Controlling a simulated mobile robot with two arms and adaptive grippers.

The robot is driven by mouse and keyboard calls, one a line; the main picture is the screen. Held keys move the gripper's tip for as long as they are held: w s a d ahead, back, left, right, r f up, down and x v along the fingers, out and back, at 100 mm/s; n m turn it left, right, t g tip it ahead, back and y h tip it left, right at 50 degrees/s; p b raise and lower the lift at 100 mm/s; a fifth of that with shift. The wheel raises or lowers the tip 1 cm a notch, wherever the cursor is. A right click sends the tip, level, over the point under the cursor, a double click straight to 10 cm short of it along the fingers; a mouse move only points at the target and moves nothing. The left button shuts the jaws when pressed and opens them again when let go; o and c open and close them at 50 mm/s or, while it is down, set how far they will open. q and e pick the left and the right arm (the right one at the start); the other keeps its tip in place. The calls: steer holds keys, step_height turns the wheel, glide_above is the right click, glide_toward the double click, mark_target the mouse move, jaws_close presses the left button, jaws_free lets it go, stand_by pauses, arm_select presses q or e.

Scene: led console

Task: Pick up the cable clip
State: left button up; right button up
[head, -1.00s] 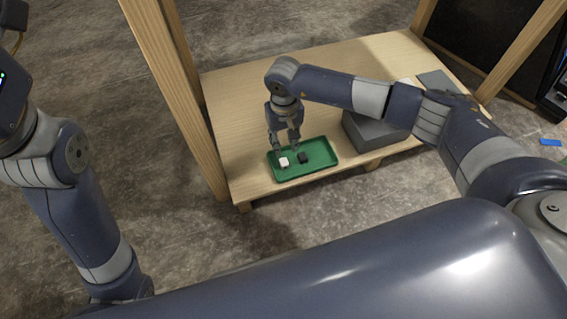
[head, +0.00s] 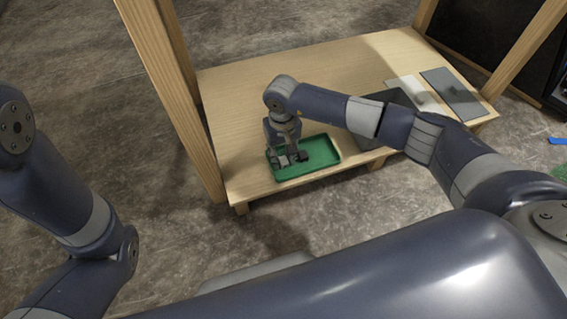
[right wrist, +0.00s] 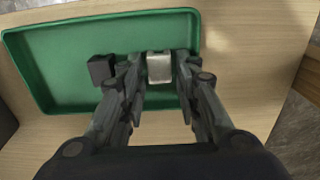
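The cable clip (right wrist: 159,68) looks like a small pale block; I take it to be this one rather than the black block. It lies in the green tray (head: 326,149), partly hidden by my fingers in the head view. My right gripper (right wrist: 160,72) points down into the tray, one finger on each side of the clip. In the right wrist view both fingertips appear to touch its sides. No lift off the tray floor shows. My left gripper is out of the head view; only the arm shows.
A small black block (right wrist: 102,69) lies in the tray just outside one finger. The wooden table (head: 228,100) has free room behind the tray. A dark box, partly behind my right arm, and a flat grey panel (head: 451,93) stand to the right. A wooden post (head: 160,85) rises at the left.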

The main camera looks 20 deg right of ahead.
steer(key=c, duration=0.5)
steer(key=shift+r, duration=0.2)
